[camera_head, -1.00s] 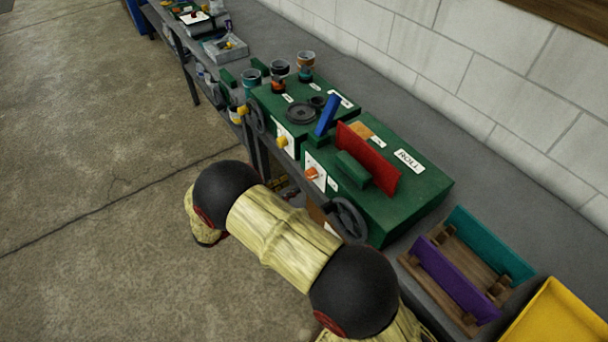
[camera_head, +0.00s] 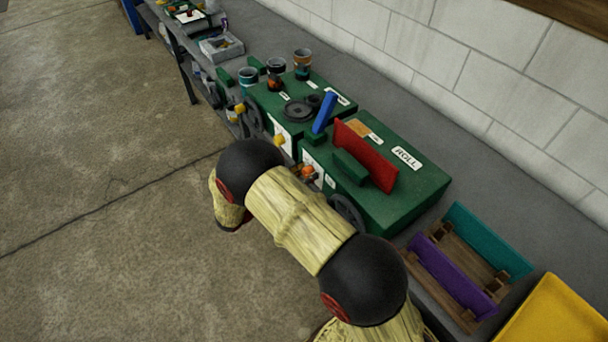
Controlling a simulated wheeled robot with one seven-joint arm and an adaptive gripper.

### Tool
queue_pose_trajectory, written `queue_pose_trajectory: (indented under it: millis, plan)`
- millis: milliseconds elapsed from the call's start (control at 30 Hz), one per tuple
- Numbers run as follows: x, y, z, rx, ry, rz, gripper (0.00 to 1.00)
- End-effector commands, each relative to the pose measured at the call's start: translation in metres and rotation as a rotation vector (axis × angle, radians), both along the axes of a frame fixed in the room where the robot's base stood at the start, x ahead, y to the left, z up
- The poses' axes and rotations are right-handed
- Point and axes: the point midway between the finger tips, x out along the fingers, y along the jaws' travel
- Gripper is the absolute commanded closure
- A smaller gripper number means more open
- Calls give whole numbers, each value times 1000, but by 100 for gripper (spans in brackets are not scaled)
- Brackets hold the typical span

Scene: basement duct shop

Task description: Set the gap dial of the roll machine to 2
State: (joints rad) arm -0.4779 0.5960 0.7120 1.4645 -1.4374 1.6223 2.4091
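The roll machine (camera_head: 405,198) is a green box on the bench with a white ROLL label on top. Its orange gap dial (camera_head: 307,171) sits on a white plate on the front face. The dial's number marks are too small to read. Small dark parts right at the dial look like the tips of my gripper (camera_head: 306,175). The rest of the gripper is hidden behind my arm, so I cannot tell if it is open or touching the dial.
A red panel (camera_head: 364,156) and blue lever (camera_head: 325,112) stand on the machine tops. A handwheel (camera_head: 346,211) is partly behind my arm. A second green machine (camera_head: 277,98) adjoins. A wooden rack (camera_head: 468,262) and yellow tray (camera_head: 556,318) lie at right. The floor at left is clear.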

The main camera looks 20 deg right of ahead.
Motion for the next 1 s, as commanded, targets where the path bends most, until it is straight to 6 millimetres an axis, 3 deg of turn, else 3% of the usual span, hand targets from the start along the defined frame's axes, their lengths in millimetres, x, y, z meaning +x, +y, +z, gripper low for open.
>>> queue_pose_trajectory:
  millis: [733, 1000]
  plan:
    - [0, 0, 0, 0, 0, 1, 96]
    - [0, 0, 0, -8, 27, 1, 96]
